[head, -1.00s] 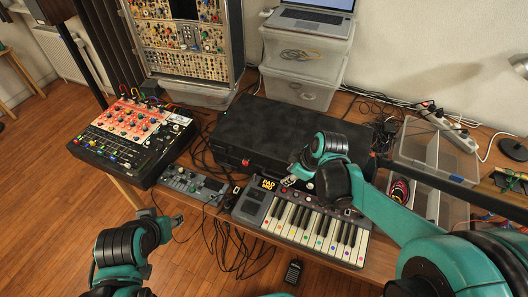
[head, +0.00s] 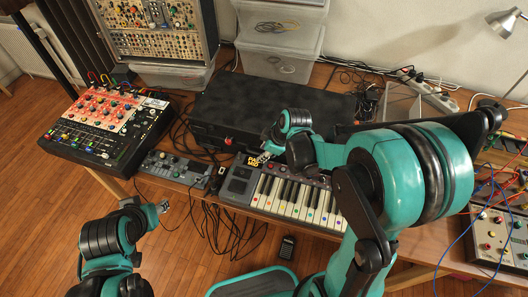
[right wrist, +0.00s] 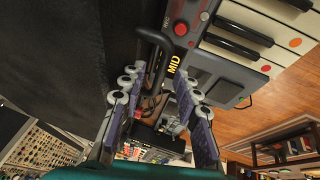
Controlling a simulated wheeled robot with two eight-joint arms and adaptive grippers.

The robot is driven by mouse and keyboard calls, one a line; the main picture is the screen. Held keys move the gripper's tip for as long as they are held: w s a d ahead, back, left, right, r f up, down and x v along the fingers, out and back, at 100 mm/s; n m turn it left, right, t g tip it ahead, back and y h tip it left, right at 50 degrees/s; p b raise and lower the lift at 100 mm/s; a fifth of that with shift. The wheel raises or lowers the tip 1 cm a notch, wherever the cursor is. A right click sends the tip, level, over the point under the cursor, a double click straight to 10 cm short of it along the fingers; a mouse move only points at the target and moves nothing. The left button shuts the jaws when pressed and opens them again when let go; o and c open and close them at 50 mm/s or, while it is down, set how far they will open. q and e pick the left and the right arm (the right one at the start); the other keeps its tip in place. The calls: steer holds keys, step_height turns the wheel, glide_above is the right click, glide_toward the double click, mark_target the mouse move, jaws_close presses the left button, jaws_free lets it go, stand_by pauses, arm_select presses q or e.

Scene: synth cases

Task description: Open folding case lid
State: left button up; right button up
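The black folding case (head: 262,108) lies flat on the table with its lid shut in the head view. A red latch (head: 228,141) shows on its front side. My right gripper (head: 260,159) is at the case's front edge, above the back of the keyboard. In the right wrist view its two fingers (right wrist: 158,80) are apart, with a black handle (right wrist: 160,45) at and between the fingertips. I cannot tell whether they touch it. The right arm hides the case's front right part. My left gripper (head: 163,207) hangs off the table's front left; its opening is unclear.
The keyboard (head: 283,193) sits right in front of the case. A small grey device (head: 174,166) and a red-and-black mixer (head: 108,125) are left. A modular rack (head: 155,28) and clear boxes (head: 280,45) stand behind. Cables lie between.

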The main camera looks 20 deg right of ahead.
jaws_close()
